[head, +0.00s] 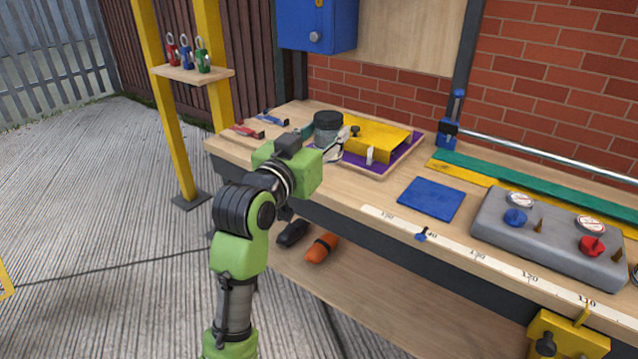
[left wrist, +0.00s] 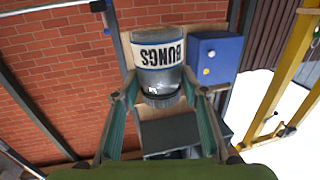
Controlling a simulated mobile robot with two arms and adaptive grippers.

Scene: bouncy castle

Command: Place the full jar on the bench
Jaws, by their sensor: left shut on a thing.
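The jar (head: 328,127) is grey and see-through with a dark lid, and stands roughly upright over the back left part of the bench (head: 385,205). In the left wrist view the jar (left wrist: 160,72) appears upside down, with a white label reading "BUNGS". My left gripper (head: 334,146) is shut on the jar, with a finger on each side of it in the left wrist view (left wrist: 160,88). The jar's lower part is partly hidden by the gripper, and I cannot tell whether it touches the bench. My right gripper is not in view.
A purple tray (head: 383,168) with a yellow object (head: 370,137) lies close beside the jar. Red (head: 246,131) and blue (head: 272,119) clamps lie to its left. A blue mat (head: 432,198) and a grey gauge box (head: 545,236) are to the right. A blue box (head: 317,22) hangs above.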

